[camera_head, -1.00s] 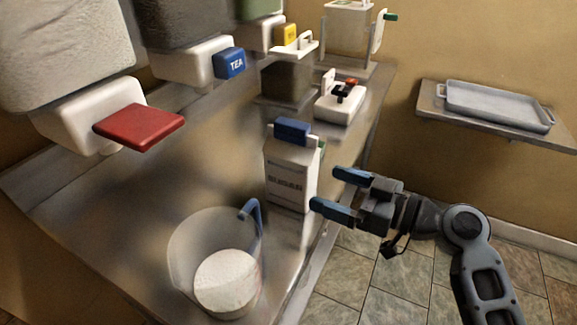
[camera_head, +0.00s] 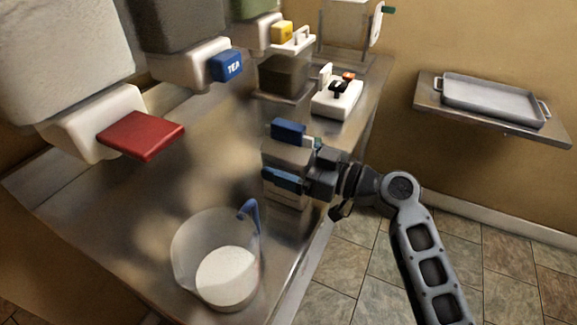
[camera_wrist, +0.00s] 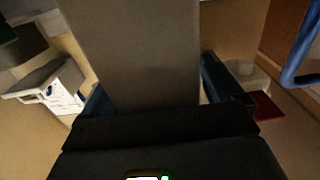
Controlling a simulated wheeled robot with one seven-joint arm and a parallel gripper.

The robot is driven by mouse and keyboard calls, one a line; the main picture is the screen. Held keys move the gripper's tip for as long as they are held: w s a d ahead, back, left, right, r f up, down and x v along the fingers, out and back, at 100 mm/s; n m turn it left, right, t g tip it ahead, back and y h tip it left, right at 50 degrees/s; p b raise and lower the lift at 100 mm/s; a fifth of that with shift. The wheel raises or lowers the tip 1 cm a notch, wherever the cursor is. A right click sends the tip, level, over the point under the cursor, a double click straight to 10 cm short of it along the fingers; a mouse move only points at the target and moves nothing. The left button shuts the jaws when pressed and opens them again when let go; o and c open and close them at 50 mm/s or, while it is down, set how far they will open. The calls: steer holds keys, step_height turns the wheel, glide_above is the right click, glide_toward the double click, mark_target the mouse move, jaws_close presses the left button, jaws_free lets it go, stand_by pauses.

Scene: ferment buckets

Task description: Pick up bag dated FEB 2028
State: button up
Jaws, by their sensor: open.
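A clear jug (camera_head: 205,262) of white powder with a blue handle stands in front of the bag. Dispensers with a red tap (camera_head: 140,135) and a blue TEA tap (camera_head: 226,66) overhang the counter at left. A white device (camera_head: 337,97) sits behind. A grey tray (camera_head: 492,101) lies on the wall shelf.

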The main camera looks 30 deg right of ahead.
steer(key=c, duration=1.2)
steer(key=shift+r, duration=0.15)
